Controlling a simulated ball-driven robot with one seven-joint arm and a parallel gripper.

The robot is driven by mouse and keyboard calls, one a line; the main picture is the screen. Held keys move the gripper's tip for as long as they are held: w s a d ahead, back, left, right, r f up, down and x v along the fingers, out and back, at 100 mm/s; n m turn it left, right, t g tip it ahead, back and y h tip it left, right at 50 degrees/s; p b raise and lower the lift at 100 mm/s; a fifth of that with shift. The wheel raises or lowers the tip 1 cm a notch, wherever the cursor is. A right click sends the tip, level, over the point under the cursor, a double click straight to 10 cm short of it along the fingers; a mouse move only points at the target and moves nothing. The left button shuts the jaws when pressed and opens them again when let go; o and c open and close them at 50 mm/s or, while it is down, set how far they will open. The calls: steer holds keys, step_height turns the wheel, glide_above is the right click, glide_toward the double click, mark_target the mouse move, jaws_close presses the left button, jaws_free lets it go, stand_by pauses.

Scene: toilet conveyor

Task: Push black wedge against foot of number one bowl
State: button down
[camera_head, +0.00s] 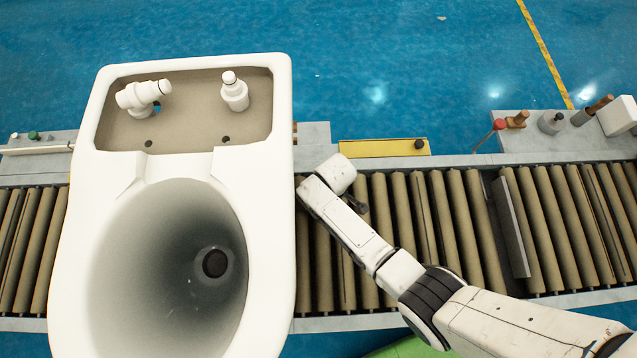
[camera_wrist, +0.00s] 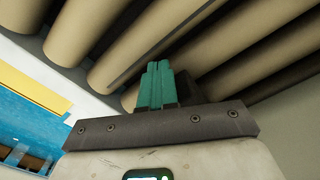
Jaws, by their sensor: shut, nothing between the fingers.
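The white toilet bowl (camera_head: 270,250) stands on the roller conveyor at the left of the head view, its drain hole and cistern opening facing up. No number shows on it. A pale surface at the right of the wrist view (camera_wrist: 290,125) looks like its side. My gripper (camera_wrist: 158,70) has its teal fingers together and empty, close to the rollers. My wrist is just right of the bowl in the head view. A dark shape beside the fingers (camera_wrist: 212,86) may be the black wedge or a gripper part; I cannot tell. The bowl's foot is hidden in the head view.
A yellow plate (camera_head: 385,147) lies on the far rail. Tools and fittings stand on the grey ledge (camera_head: 560,140) at far right.

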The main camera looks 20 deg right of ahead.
steer(key=shift+w+a, duration=0.25)
steer(key=shift+a, duration=0.45)
steer(key=shift+s+d, duration=0.15)
steer(key=shift+d, duration=0.25)
steer(key=shift+w+d, duration=0.1)
steer(key=shift+w, duration=0.15)
stand_by(0.3)
steer(key=shift+w+a, duration=0.2)
steer(key=shift+a, duration=0.25)
stand_by(0.3)
steer(key=shift+d, duration=0.1)
steer(key=shift+s+d, duration=0.15)
steer(key=shift+d, duration=0.1)
steer(key=shift+w+d, duration=0.1)
steer(key=shift+w, duration=0.2)
steer(key=shift+w+a, duration=0.1)
steer(key=shift+a, duration=0.3)
stand_by(0.5)
